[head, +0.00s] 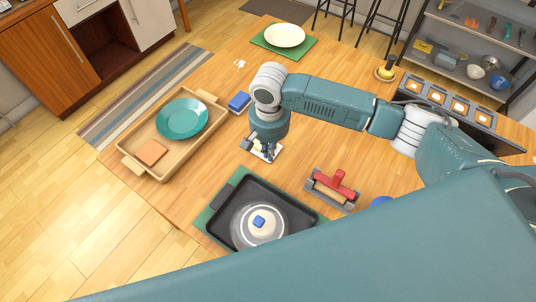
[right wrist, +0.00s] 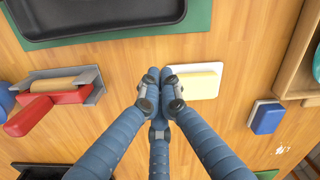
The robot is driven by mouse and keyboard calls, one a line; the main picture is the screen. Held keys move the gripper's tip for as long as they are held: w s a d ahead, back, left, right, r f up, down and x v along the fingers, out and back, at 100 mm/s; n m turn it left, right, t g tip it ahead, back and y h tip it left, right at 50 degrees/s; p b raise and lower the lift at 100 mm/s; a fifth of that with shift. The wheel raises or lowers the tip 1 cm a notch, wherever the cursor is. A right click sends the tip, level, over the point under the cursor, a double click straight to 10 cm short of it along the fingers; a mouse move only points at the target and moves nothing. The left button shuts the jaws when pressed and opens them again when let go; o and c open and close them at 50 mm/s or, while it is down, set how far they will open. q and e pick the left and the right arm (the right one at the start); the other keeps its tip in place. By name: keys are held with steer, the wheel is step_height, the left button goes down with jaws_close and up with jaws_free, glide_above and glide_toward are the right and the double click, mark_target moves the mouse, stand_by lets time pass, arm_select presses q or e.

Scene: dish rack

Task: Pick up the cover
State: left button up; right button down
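A pale round piece with a blue block at its centre (head: 261,233) lies in a black tray (head: 294,211); it looks like a lid, but I cannot tell whether it is the cover. My right gripper (head: 262,152) is low over the table, over a white dish holding a pale yellow block. In the right wrist view its fingertips (right wrist: 160,74) are together with nothing seen between them, at the left edge of the white dish (right wrist: 213,72). My left gripper is out of view.
A red-handled tool on a grey stand (head: 330,188) lies right of the black tray. A wooden tray (head: 172,168) holds a teal plate (head: 183,118) and an orange block. A blue block (head: 239,102) sits beside it. A pale plate (head: 284,35) stands at the back.

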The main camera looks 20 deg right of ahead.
mark_target(267, 180)
step_height(267, 180, down, 8)
steer(key=shift+r+p, duration=0.25)
steer(key=shift+p, duration=0.15)
steer(key=s, duration=0.1)
steer(key=s+a+p, duration=0.1)
steer(key=s+p, duration=0.1)
steer(key=shift+a+r, duration=0.15)
steer(key=shift+a, duration=0.1)
steer(key=shift+s+a, duration=0.2)
steer(key=shift+s, duration=0.15)
steer(key=shift+w, duration=0.1)
